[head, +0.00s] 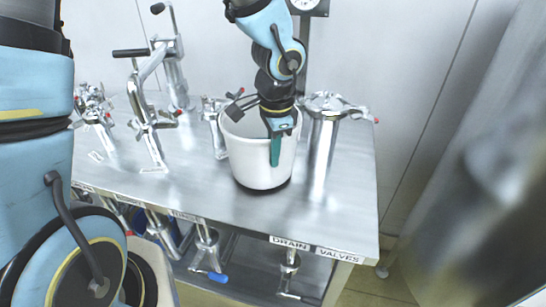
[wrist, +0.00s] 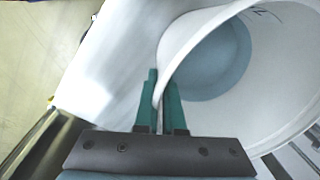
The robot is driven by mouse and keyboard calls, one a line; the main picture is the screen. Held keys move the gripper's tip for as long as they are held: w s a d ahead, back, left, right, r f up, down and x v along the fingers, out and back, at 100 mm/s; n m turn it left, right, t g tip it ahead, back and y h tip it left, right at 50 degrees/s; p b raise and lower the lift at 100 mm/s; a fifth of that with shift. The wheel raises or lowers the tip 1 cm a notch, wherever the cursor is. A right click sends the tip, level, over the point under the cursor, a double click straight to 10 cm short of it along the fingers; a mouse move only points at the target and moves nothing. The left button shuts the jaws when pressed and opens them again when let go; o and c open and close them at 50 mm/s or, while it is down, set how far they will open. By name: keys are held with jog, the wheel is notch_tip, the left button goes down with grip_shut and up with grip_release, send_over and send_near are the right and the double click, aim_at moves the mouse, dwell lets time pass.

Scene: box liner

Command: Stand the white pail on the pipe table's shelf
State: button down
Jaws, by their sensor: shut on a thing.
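The white pail (head: 248,162) is upright at the front right part of the pipe table's steel top (head: 205,190). A dark shadow lies under it; I cannot tell whether its base touches the top. My gripper (head: 276,150) reaches down from above, shut on the pail's near rim, with one green finger outside the wall. In the wrist view the green fingers (wrist: 160,105) straddle the wall of the pail (wrist: 175,55), and its bluish inside bottom shows. The table's shelf (head: 245,255) lies below the top, partly hidden by the front edge.
Metal pipe fittings (head: 150,125) crowd the top's left and back. A steel cylinder (head: 321,150) stands close right of the pail. Below, a blue-handled valve (head: 208,250) and another valve (head: 289,268) occupy the shelf area, with a gap between them. A label reads DRAIN VALVES.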

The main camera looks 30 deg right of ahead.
jog(key=shift+f, duration=0.45)
jog(key=shift+f, duration=0.2)
jog(key=c, duration=1)
grip_release()
jog(key=shift+r, duration=0.1)
